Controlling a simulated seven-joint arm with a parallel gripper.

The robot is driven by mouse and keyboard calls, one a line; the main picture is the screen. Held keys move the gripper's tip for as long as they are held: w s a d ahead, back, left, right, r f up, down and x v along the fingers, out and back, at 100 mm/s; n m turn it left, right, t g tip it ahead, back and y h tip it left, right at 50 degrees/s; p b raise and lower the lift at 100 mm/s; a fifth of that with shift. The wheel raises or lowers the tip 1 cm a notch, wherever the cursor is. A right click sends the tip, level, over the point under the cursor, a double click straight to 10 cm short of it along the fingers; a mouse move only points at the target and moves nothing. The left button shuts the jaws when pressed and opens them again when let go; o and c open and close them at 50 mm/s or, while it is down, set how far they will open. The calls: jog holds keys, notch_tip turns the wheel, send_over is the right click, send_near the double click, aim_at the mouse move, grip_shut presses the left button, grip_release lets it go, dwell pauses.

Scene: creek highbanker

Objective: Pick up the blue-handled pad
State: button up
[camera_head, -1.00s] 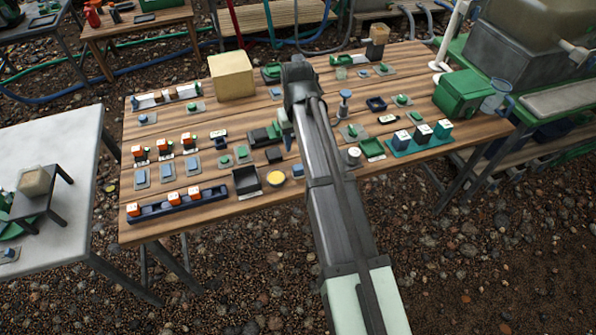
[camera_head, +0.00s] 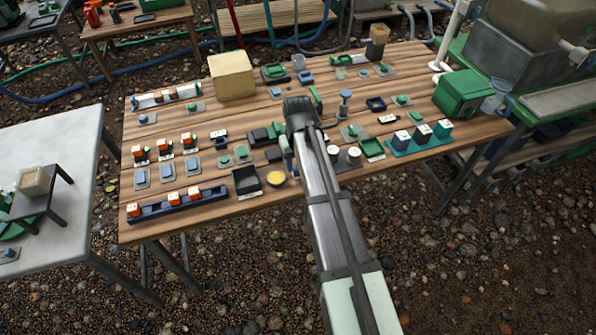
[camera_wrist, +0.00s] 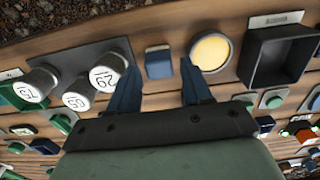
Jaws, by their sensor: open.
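A blue-topped upright piece (camera_head: 345,95) with a narrow stem stands beyond my arm in the head view; it may be the blue-handled pad. A small blue block (camera_wrist: 158,62) lies near the table's edge in the wrist view, and I cannot tell whether it has a handle. My gripper (camera_wrist: 158,82) is open and empty, its dark blue fingers showing on either side below that block. In the head view my gripper (camera_head: 292,152) is over the middle of the table, and my arm hides the block.
A round yellow-topped piece (camera_wrist: 211,51) and a dark open box (camera_wrist: 277,58) lie right of the block. White-topped cylinders (camera_wrist: 108,75) stand left. The wooden table (camera_head: 225,205) holds many small parts, with a large tan block (camera_head: 232,75) at the back.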

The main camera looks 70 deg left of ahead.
jog(key=f, duration=0.4)
jog(key=shift+w+a+f, duration=0.1)
jog(key=shift+a+f, duration=0.05)
jog(key=shift+a, duration=0.05)
jog(key=c, duration=0.7)
notch_tip(320, 180, up, 10)
jog(key=shift+r, duration=0.1)
dwell(0.4)
